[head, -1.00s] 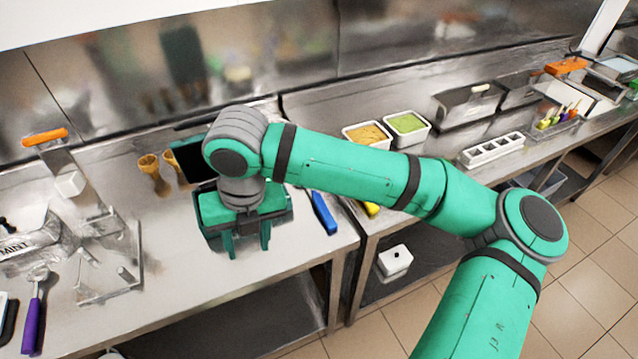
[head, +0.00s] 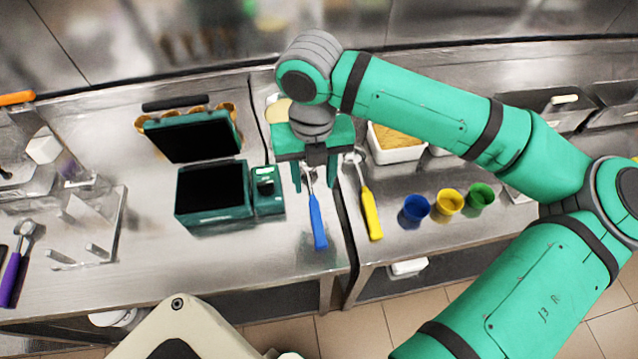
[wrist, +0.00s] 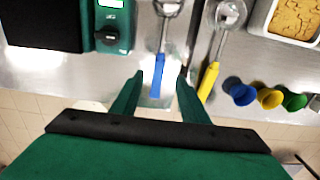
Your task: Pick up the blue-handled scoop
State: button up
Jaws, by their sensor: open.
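The blue-handled scoop (head: 317,222) lies on the steel counter, its handle toward the front edge and its head partly hidden under my gripper in the head view. My gripper (head: 314,185) is open and empty, fingers pointing down on either side of the scoop's line. In the wrist view the blue handle (wrist: 158,76) lies between and beyond the open fingertips (wrist: 160,76), and its metal head is cut off at the top. I cannot tell the exact height of the fingers above it.
A yellow-handled scoop (head: 371,212) lies close on the right. A dark green case (head: 213,215) with an open lid and a small green device (head: 267,204) stand left. Blue (head: 414,211), yellow (head: 447,205) and green cups (head: 480,198) stand right. A gap between counters runs near the scoops.

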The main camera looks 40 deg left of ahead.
aim_at(315, 206)
jog(key=f, duration=0.9)
jog(key=shift+s+d+f, duration=0.1)
jog(key=shift+s+d, duration=0.05)
jog(key=shift+s, duration=0.05)
grip_shut()
